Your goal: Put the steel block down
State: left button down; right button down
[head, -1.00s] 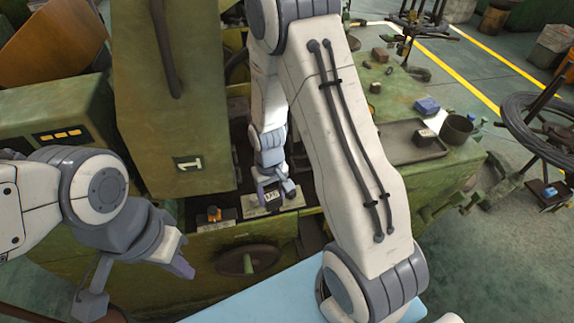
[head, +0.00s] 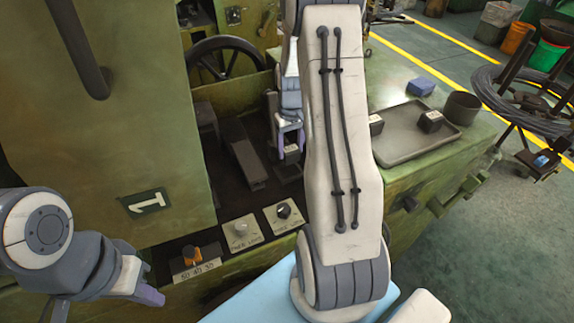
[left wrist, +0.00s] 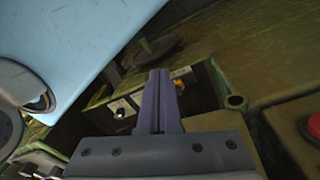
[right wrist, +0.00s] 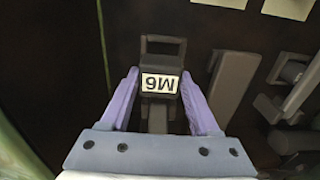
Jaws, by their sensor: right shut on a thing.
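The steel block (right wrist: 160,83) is dark with a white M6 label, which reads upside down in the right wrist view. It sits between the two purple fingers of my right gripper (right wrist: 160,90), which is shut on it. In the head view my right gripper (head: 291,145) points down into the dark recess of the green machine. The block is hard to make out there, and I cannot tell whether it touches the surface below. My left gripper (left wrist: 157,85) has its purple fingers together and empty, near the machine's front; it also shows in the head view (head: 150,296).
Dark bars (head: 240,150) lie left of my right gripper. Labelled knobs (head: 240,228) line the front edge.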

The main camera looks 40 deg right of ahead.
aim_at(289, 149)
jog(key=f, duration=0.2)
jog(key=shift+w+a+f, duration=0.2)
jog(key=shift+f, duration=1.95)
jog(key=shift+f, duration=0.15)
jog(key=shift+c, duration=0.6)
grip_release()
jog(key=shift+s, duration=0.1)
notch_tip(289, 149, up, 12)
jog(key=shift+r, duration=0.15)
